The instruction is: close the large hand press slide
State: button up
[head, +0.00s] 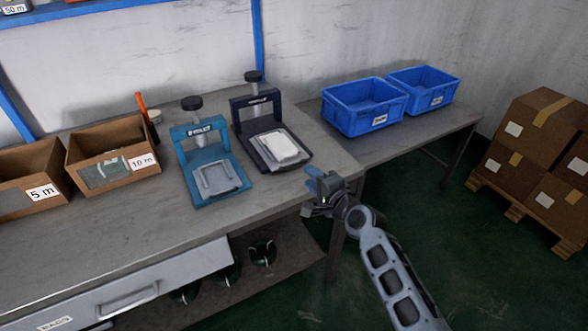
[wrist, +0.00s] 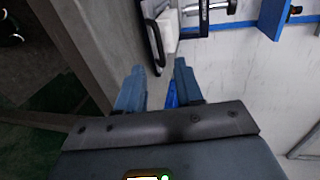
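Two hand presses stand side by side on the bench. The teal press (head: 205,150) has a grey plate (head: 218,179) lying on its front part. The dark press (head: 257,112), to its right, has a slide (head: 262,158) reaching forward out of its frame, with a white block (head: 283,147) on it. I cannot tell from any label which press is the large one. My gripper (head: 322,188) is apart from both, to the right of and nearer than the dark press, by the bench's right corner. In the wrist view its fingers (wrist: 160,82) are apart with nothing between them.
Two open cardboard boxes marked 5 m (head: 28,186) and 10 m (head: 105,166) stand left of the presses. Two blue bins (head: 364,110) sit on a lower side table (head: 335,148). Stacked cartons (head: 535,140) stand at the right. The bench front is clear.

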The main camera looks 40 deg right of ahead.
aim_at(296, 165)
jog(key=x, duration=0.7)
jog(key=shift+c, duration=0.5)
grip_shut()
dwell(0.9)
